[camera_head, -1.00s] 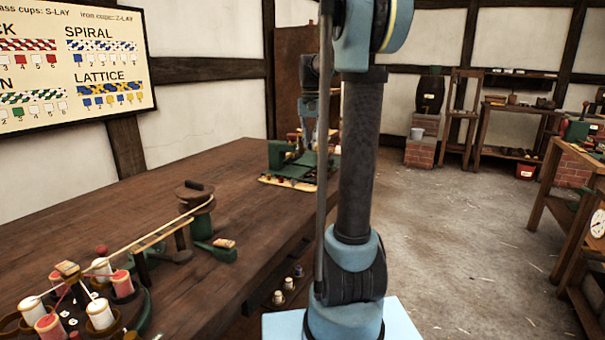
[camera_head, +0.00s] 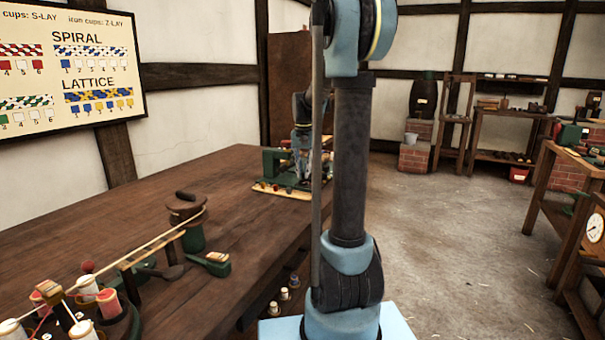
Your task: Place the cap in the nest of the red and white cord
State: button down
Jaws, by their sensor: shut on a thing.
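My gripper (camera_head: 303,178) is small and far off, at the back of the long table, pointing down. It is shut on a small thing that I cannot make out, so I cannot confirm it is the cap. It hangs just above or at a pale-edged board (camera_head: 282,191) carrying small dark and red pieces, in front of a green machine (camera_head: 275,160). Whether it touches the board I cannot tell. The nests cannot be told apart at this size.
The wooden table (camera_head: 225,200) is bare between the post and the board. Red and white bobbins (camera_head: 108,303) crowd the lower left. A pattern chart (camera_head: 75,60) hangs on the wall. Open floor lies to the right.

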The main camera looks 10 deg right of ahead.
jog(key=shift+f, duration=0.2)
jog(key=shift+f, duration=0.6)
jog(key=c, duration=1.6)
grip_release()
jog(key=shift+r, duration=0.1)
notch_tip(320, 180, up, 13)
jog(key=s+f+n, duration=0.1)
jog(key=s+f, duration=0.7)
jog(key=s, duration=0.3)
jog(key=s+f+n+t, duration=0.1)
jog(key=s+f+n, duration=0.1)
jog(key=s+f, duration=0.5)
jog(key=s+f+n+t, duration=0.1)
jog(key=s+f, duration=0.7)
jog(key=s, duration=0.8)
jog(key=shift+s+f, duration=0.3)
jog(key=shift+s, duration=0.05)
